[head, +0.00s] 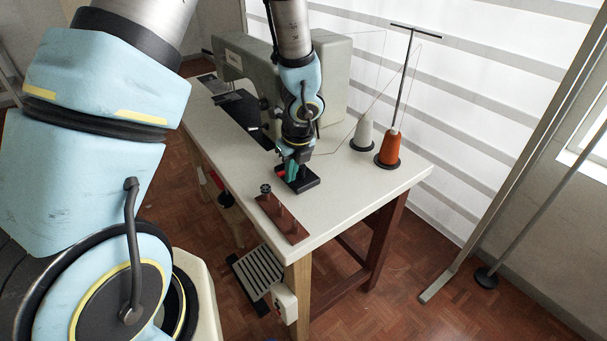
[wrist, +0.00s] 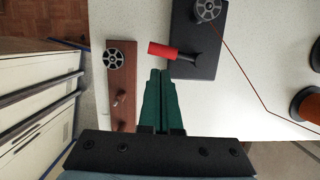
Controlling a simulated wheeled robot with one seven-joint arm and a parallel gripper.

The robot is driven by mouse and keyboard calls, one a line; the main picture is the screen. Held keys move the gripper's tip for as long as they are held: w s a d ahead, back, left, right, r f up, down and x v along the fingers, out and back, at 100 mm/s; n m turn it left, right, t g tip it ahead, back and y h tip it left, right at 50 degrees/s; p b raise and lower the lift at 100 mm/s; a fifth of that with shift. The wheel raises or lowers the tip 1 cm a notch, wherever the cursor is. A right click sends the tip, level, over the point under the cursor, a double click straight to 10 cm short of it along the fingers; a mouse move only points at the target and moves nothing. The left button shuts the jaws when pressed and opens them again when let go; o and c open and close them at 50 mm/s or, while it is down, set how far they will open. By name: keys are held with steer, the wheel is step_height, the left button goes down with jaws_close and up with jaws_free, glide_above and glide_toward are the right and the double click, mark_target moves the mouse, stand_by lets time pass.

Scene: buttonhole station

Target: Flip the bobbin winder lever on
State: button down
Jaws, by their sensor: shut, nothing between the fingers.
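The bobbin winder (wrist: 192,62) is a black base plate on the white table, with a bobbin (wrist: 207,9) on it and red thread running off to the right. Its lever (wrist: 162,50) has a red grip that points left in the wrist view. In the head view the winder's base (head: 306,184) is partly hidden by my gripper (head: 291,178). In the wrist view my gripper (wrist: 160,72) has green fingers, shut and empty, with the tips just below the red grip. I cannot tell whether they touch it.
A brown wooden bobbin rack (head: 283,218) stands near the table's front corner, close to the left of my fingers in the wrist view. An orange thread cone (head: 390,147) and a white cone (head: 363,132) stand to the right. The sewing machine (head: 236,58) is behind.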

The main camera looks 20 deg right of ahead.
steer(key=shift+s+d, duration=0.2)
steer(key=shift+d, duration=0.55)
steer(key=shift+s, duration=0.1)
